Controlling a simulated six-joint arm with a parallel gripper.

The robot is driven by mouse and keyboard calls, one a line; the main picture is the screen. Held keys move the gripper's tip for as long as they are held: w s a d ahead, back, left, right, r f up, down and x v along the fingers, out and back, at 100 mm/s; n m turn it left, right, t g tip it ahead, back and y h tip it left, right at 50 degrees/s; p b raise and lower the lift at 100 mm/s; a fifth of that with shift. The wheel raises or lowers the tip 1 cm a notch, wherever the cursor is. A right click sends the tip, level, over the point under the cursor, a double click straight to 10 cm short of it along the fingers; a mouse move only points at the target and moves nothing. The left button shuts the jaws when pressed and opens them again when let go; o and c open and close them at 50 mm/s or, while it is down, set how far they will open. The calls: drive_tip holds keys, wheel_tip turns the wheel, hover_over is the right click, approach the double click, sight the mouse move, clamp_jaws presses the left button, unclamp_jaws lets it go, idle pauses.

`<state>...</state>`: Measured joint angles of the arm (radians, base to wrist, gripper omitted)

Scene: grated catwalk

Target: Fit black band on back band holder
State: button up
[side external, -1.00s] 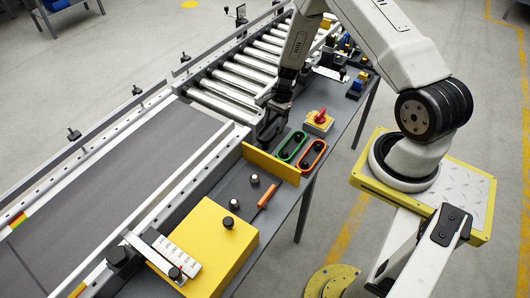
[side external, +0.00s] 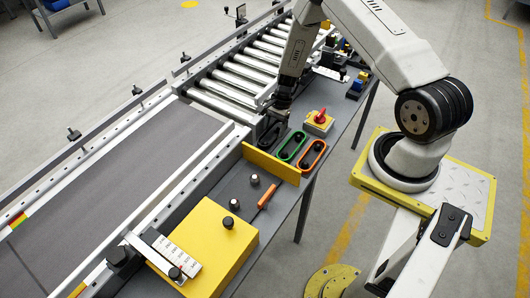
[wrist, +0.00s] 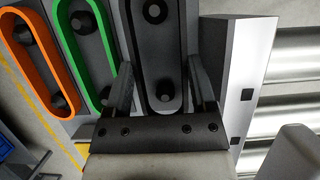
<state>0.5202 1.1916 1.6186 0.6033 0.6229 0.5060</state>
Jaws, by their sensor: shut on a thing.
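The black band (wrist: 181,60) is a long dark loop between the two fingers of my gripper (wrist: 164,88) in the wrist view. My gripper is shut on its long sides. Two dark posts of the back band holder (wrist: 165,90) show inside the loop's outline; I cannot tell the band's height on them. In the side view my gripper (side external: 272,116) is low over the back holder, next to the rollers. Band and holder blend together there. The green band (side external: 292,146) and the orange band (side external: 313,155) lie around their own post pairs, nearer the table's front edge.
The roller conveyor (side external: 245,75) runs close behind the holder. A yellow upright plate (side external: 270,164) stands at the left of the holders. A red-knobbed switch box (side external: 319,122) is to the right. An orange-handled tool (side external: 267,195) lies on the grey table.

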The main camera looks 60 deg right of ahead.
drive_tip(key=shift+f, duration=0.65)
drive_tip(key=shift+f, duration=0.3)
drive_tip(key=o, duration=1.1)
drive_tip(key=shift+o, duration=0.2)
drive_tip(key=shift+r, duration=0.1)
wheel_tip(320, 180, up, 8)
idle(0.8)
